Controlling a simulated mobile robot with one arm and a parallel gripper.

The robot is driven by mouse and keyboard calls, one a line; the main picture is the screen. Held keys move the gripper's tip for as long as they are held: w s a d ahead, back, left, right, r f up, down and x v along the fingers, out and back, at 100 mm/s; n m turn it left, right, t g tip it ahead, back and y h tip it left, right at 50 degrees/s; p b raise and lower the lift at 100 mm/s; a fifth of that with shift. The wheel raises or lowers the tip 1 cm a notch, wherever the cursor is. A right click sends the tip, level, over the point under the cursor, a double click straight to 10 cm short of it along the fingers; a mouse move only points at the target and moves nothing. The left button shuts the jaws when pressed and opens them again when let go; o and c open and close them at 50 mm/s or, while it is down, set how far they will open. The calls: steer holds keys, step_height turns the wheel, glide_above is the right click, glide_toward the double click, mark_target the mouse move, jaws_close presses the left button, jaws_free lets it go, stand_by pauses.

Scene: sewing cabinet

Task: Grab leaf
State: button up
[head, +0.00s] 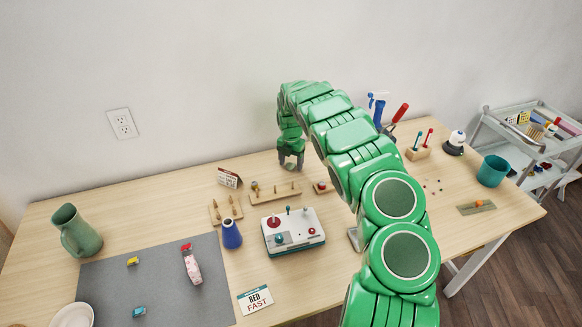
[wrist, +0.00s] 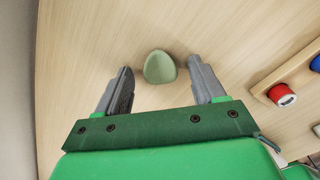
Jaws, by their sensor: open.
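A pale green, rounded-triangular piece, which I take for the leaf (wrist: 159,67), lies on the wooden table in the wrist view. My gripper (head: 291,165) is open over the back of the table, near the wall. In the wrist view its two grey fingers stand on either side of the leaf, with a gap on both sides, and neither touches it. I cannot tell how high the fingertips are above the table. In the head view I cannot make out the leaf near my gripper.
Right of the leaf is a wooden block with a red spool-like piece (wrist: 282,94). In the head view a wooden peg rack (head: 275,193) and a joystick box (head: 293,231) stand in front of my gripper. A small card stand (head: 229,178) is left of it. The wall is close behind.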

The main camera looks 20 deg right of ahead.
steer(key=shift+c, duration=0.3)
steer(key=c, duration=1.1)
steer(key=shift+c, duration=0.3)
steer(key=shift+r, duration=0.1)
